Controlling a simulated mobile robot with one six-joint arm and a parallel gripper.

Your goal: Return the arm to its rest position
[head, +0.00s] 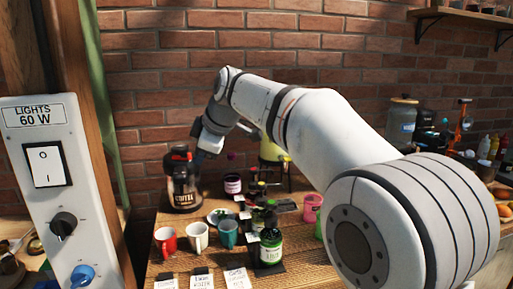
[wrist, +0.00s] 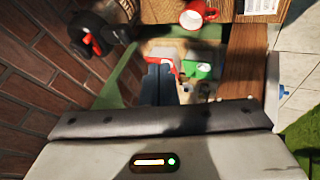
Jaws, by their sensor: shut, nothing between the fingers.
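My arm reaches across the head view from the lower right, raised above the table, with its wrist bent down near the brick wall. The gripper touches nothing that I can see. The fingertips are small and partly hidden in the head view.
A light-switch panel (head: 50,190) stands at left. A shelf (head: 465,14) hangs at upper right.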

